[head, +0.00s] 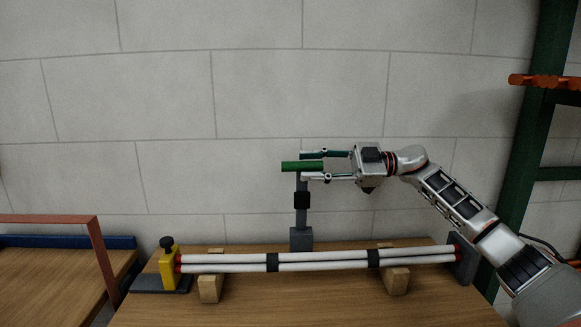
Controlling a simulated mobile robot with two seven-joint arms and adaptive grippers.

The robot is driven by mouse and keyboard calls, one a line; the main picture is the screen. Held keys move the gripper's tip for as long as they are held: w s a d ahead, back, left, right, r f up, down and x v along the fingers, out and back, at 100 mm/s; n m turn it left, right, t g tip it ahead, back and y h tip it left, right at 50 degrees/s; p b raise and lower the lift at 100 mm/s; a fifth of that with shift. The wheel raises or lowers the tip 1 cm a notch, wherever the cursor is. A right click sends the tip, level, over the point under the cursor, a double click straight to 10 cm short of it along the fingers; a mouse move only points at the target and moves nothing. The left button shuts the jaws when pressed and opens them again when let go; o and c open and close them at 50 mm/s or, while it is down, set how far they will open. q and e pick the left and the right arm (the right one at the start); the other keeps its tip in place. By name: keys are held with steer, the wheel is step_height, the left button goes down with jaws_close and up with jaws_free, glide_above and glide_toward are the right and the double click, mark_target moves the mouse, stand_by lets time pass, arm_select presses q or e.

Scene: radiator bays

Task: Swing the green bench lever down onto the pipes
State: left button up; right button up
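The green lever handle (290,167) lies level on top of an upright grey lever arm (301,212) with a black band, which rises from a grey block at the back of the bench. My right gripper (311,165) reaches in from the right, with one finger above the handle and one below it. Its fingers are apart, and a small gap shows above the handle. The white pipes (325,260) lie across the bench in front of the lever, with dark bands around them. My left gripper is out of view.
Wooden blocks (210,288) support the pipes. A yellow clamp (168,268) with a black knob stands at their left end, a dark bracket (464,258) at their right. An orange-brown frame (103,255) stands left; a green rack (536,120) stands right.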

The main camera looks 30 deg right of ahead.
mark_target(291, 166)
steer(key=x, duration=0.5)
steer(key=shift+f, duration=0.1)
jaws_close()
